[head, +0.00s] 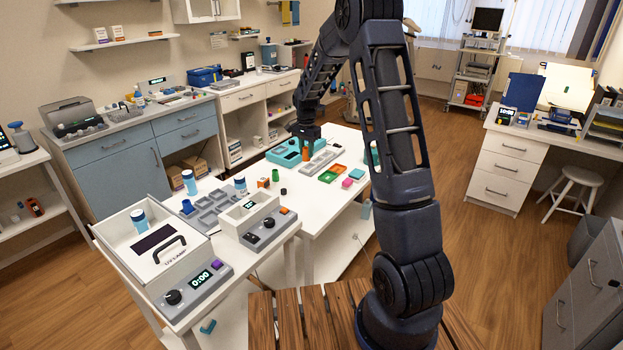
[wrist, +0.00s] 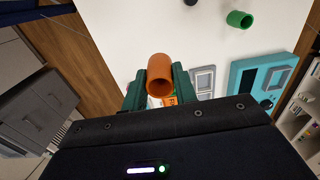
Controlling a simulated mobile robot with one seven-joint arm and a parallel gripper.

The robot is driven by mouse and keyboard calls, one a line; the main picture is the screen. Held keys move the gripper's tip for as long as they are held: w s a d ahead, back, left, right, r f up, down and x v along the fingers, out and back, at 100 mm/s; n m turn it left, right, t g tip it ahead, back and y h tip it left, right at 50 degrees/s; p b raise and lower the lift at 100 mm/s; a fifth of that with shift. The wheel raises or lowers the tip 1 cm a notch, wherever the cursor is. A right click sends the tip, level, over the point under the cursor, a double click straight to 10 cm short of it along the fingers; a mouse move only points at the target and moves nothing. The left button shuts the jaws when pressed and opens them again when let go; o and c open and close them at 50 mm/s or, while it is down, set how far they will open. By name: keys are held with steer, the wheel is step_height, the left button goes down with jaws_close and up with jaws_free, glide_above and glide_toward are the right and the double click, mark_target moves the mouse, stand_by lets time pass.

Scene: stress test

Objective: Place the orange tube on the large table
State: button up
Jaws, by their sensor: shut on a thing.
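My gripper (head: 306,142) is shut on the orange tube (wrist: 160,78). In the wrist view the hollow tube sits between the two green fingers, its open end facing the camera. In the head view the tube (head: 305,154) shows as a small orange patch below the gripper, over the back part of a white table (head: 312,206). I cannot tell if this is the large table, or whether the tube touches it. The white tabletop also shows beyond the tube in the wrist view (wrist: 215,48).
A teal device (head: 284,152) and a grey tray (head: 320,162) are close to the gripper. A green tube (head: 276,175), a dark cap (head: 283,191) and small coloured trays (head: 331,174) stand on the tabletop. Its front part is bare. A UV lamp box (head: 150,245) stands at front left.

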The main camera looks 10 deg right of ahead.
step_height(320, 180, down, 16)
steer(key=shift+f, duration=0.2)
stand_by(0.4)
steer(key=shift+f, duration=0.15)
steer(key=o, duration=0.9)
steer(key=shift+o, duration=0.2)
